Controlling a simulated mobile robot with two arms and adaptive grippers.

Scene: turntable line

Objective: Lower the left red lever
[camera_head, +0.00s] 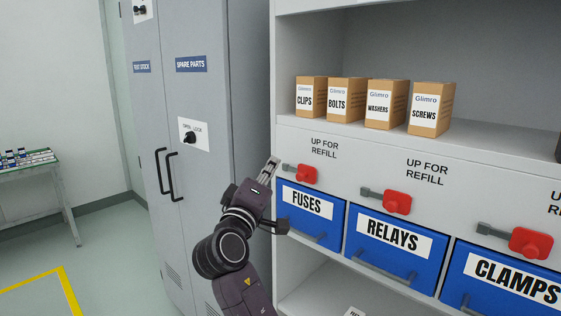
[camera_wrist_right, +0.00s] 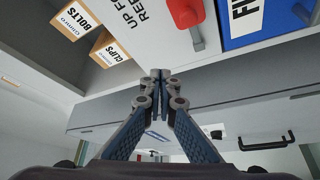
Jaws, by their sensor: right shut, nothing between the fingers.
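The left red lever (camera_head: 304,175) is mounted on the light panel above the blue FUSES bin (camera_head: 323,229). Its grey handle lies nearly level, pointing left. In the right wrist view the lever's red body (camera_wrist_right: 186,12) is at the top, with its grey handle hanging into the picture. My right gripper (camera_head: 273,163) is shut and empty, its fingertips just left of the handle's end. In the right wrist view the fingertips (camera_wrist_right: 160,74) show apart from the handle. My left gripper is not in view.
More red levers sit above the RELAYS bin (camera_head: 393,261) and CLAMPS bin (camera_head: 460,295), handles also pointing left. Boxes, such as CLIPS (camera_head: 305,101), stand on the shelf above. A grey cabinet (camera_head: 185,80) stands left, behind my right arm.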

